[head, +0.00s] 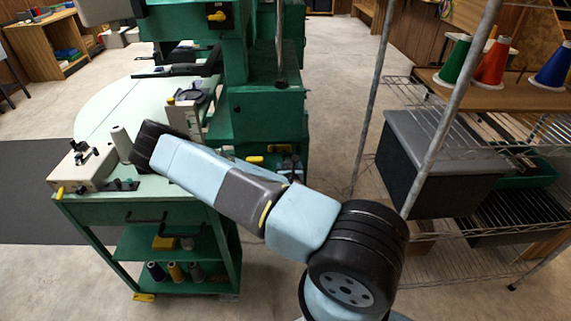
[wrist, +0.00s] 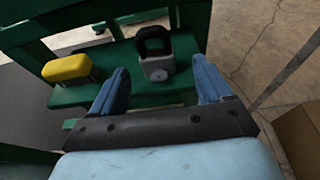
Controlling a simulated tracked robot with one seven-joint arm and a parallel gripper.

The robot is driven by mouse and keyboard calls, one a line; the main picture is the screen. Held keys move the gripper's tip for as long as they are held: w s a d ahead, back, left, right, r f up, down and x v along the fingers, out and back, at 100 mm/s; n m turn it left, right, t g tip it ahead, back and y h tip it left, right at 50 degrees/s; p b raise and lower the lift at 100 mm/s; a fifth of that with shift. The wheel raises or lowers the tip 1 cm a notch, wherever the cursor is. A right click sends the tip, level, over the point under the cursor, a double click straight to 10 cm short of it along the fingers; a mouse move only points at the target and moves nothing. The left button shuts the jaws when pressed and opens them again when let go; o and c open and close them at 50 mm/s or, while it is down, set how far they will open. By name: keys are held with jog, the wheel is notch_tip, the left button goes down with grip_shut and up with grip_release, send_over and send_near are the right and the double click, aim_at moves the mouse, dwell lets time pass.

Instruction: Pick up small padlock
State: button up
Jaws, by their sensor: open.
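A small padlock (wrist: 158,68) with a grey body and a thick black shackle sits upright on a green shelf, shown in the wrist view. In the head view it appears small and partly dark on the cart's middle shelf (head: 187,243). My gripper (wrist: 161,78) is open, with its blue fingers on either side of the padlock in the picture. The padlock shows in the gap beyond the fingertips, apart from them. In the head view my arm reaches over the green cart, and the fingers cannot be made out.
A yellow block (wrist: 68,68) stands left of the padlock on the same shelf. The cart's top (head: 150,187) carries a grey device and a cone. Several spools stand on its bottom shelf. A wire rack (head: 450,235) with a grey bin (head: 435,150) stands at the right.

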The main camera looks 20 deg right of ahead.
aim_at(287, 163)
jog(key=shift+a+x, duration=0.15)
jog(key=shift+x, duration=1.15)
jog(key=shift+a+x, duration=0.1)
jog(key=shift+x, duration=1.15)
jog(key=shift+w, duration=0.1)
jog(key=shift+c, duration=0.4)
jog(key=c, duration=1)
jog(key=shift+c, duration=0.2)
